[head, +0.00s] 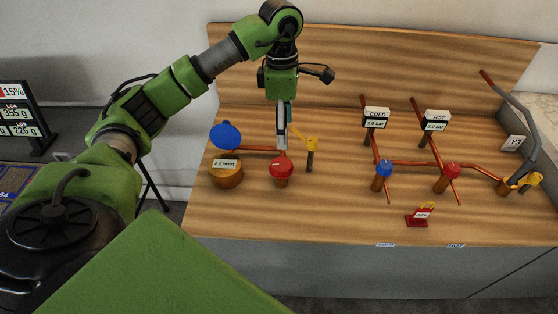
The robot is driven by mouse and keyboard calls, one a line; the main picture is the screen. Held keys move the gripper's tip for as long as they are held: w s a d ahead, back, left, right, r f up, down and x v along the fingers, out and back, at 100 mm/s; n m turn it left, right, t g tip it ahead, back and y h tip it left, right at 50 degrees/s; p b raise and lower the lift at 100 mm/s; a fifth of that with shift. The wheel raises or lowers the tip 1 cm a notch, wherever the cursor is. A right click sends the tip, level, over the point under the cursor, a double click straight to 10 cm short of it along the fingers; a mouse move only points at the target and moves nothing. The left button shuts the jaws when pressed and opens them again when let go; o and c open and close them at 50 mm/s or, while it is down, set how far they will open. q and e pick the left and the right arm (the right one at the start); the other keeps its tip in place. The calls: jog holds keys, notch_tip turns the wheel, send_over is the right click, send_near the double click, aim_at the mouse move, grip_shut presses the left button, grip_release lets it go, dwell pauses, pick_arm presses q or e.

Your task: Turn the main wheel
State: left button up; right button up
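A red round wheel (282,165) sits on a short copper fitting on the left part of the wooden bench. A larger blue disc (226,134) stands tilted at the far left, above a round copper-brown body labelled "1 L/min" (226,172). I cannot tell from labels which one is the main wheel. My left gripper (282,142) points straight down, its fingertips at or just above the red wheel. The fingers are seen edge-on, so their opening and any contact are unclear. My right gripper is not in view.
A yellow lever (305,140) stands close to the right of my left gripper. Copper pipes (420,163) carry a smaller blue knob (383,169) and a red knob (452,170). A small red tagged piece (417,220) lies in front. The bench (330,215) is clear at front centre.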

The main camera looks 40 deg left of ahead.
aim_at(279, 164)
pick_arm(q)
jog(key=shift+y, duration=0.3)
jog(key=f+p, duration=0.1)
jog(key=f, duration=0.3)
jog(key=a+f+p, duration=0.1)
jog(key=f, duration=0.4)
jog(key=f+p, duration=0.1)
jog(key=f, duration=0.3)
jog(key=shift+s+a+f, duration=0.15)
jog(key=shift+f, duration=0.05)
jog(key=c, duration=1.1)
